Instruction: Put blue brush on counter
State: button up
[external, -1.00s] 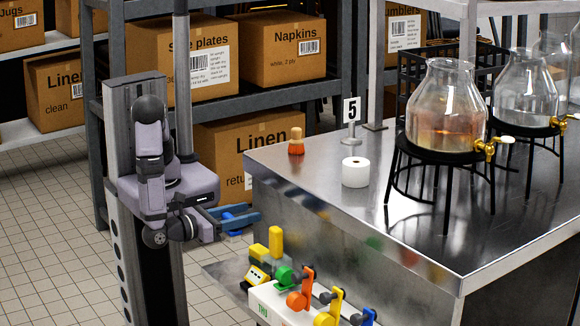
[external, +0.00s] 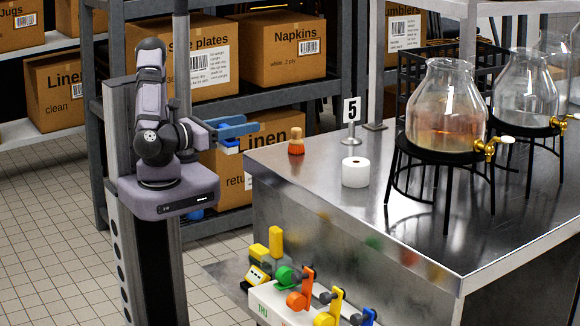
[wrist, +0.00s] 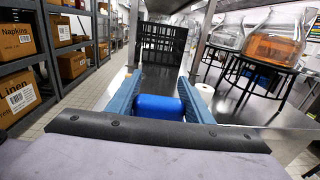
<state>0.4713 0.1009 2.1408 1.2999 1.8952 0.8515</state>
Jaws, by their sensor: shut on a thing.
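My gripper (external: 245,132) is raised beside the left end of the steel counter (external: 400,215), at about the height of its top or a little above, with its blue fingers pointing right. In the wrist view my gripper (wrist: 160,95) is shut on the blue brush (wrist: 158,107); only its smooth blue rounded part shows between the fingers. In the external view the fingers mostly hide the brush. The counter top also shows in the wrist view (wrist: 265,120), ahead and to the right.
Glass dispensers (external: 446,105) on black stands are farther right. Colourful-handled tools (external: 300,290) sit below the front edge. The counter's front area is clear.

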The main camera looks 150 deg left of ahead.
notch_tip(320, 180, up, 7)
jog(key=w+a+r+g+p, duration=0.1)
jog(key=w+a+p, duration=0.3)
jog(key=a, duration=0.9)
jog(key=w+a+r+p, duration=0.1)
jog(key=w+a+p, duration=0.3)
jog(key=a, duration=0.9)
jog(key=s+a+f+p, duration=0.2)
jog(key=s+a+p, duration=0.15)
jog(key=a, duration=0.45)
jog(key=shift+n, duration=0.3)
jog(key=shift+f+p, duration=0.3)
jog(key=shift+f, duration=7.25)
